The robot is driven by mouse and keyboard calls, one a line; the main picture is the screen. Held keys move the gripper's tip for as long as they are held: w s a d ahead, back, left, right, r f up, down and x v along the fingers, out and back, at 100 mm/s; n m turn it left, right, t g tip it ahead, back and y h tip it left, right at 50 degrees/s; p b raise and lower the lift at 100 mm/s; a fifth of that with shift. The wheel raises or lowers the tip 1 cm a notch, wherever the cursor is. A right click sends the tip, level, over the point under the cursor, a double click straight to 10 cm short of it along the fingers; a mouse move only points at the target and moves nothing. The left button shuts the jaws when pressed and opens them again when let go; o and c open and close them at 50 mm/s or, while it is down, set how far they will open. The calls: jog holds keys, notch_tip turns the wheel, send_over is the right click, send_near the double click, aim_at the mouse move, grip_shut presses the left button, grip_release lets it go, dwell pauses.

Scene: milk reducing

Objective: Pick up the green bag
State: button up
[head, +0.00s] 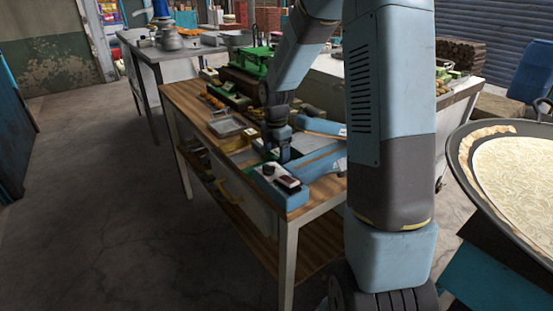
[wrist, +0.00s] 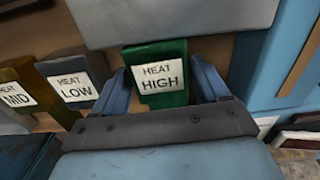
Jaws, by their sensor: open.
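The green bag (wrist: 160,98) carries a white label reading "HEAT HIGH". In the wrist view it stands between the two blue fingers of my gripper (wrist: 160,78), which are open on either side of it. I cannot tell whether either finger touches it. Its lower part is cut off by the gripper body. In the head view my gripper (head: 279,152) points down over the wooden workbench (head: 185,95), and I cannot make out the green bag there.
A "HEAT LOW" bag (wrist: 72,84) and a "HEAT MID" bag (wrist: 16,92) stand to the left. A grey block (wrist: 170,22) lies just beyond the green bag. Blue equipment (head: 285,190) and a metal tray (head: 226,128) crowd the bench. A large pan (head: 515,165) is at right.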

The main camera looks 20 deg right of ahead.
jog(key=c, duration=0.8)
jog(key=shift+o, duration=0.2)
jog(key=shift+r, duration=0.1)
